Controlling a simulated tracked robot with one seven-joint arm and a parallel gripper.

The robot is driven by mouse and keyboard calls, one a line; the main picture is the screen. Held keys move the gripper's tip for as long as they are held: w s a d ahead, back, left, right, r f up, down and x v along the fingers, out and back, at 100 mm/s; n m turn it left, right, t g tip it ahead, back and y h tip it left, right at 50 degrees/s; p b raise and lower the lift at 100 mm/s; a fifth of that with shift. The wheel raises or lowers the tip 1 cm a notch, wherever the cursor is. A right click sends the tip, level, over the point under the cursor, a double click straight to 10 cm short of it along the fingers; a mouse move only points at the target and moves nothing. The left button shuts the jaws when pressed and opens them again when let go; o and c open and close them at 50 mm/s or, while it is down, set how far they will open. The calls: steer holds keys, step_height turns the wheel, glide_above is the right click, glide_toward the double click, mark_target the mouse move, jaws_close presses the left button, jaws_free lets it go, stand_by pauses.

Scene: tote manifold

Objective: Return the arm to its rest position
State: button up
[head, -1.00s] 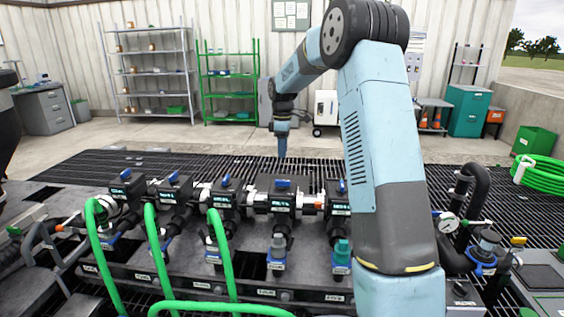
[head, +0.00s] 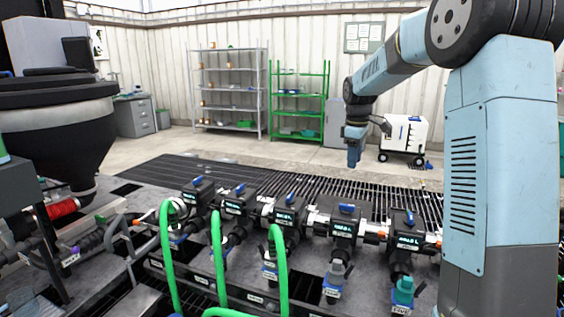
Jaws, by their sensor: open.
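My arm (head: 500,170) stands at the right of the head view, upright, then bent over at the elbow toward the back. My gripper (head: 354,158) hangs down at the arm's far end, above the grated floor behind the manifold. It looks small and dark blue at this distance, and its fingers are hard to tell apart. I see nothing held in it. It is apart from the manifold valves (head: 343,226).
A manifold with several blue-handled valves and green hoses (head: 280,268) spans the front. A black hopper (head: 62,130) stands at the left. Grey shelves (head: 228,90), green shelves (head: 298,100) and a white wheeled unit (head: 403,136) stand at the back.

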steer(key=s+a+r+m+t, duration=0.15)
steer(key=s+r+m, duration=0.25)
steer(key=s, duration=1)
steer(key=s+a+r+m+t, duration=0.1)
steer(key=s+r+m+t, duration=0.2)
steer(key=s, duration=1.2)
steer(key=s+f+m, duration=0.3)
steer(key=s+m, duration=0.1)
steer(key=s, duration=0.6)
steer(key=shift+d+f+m, duration=0.25)
steer(key=shift+f+m, duration=0.05)
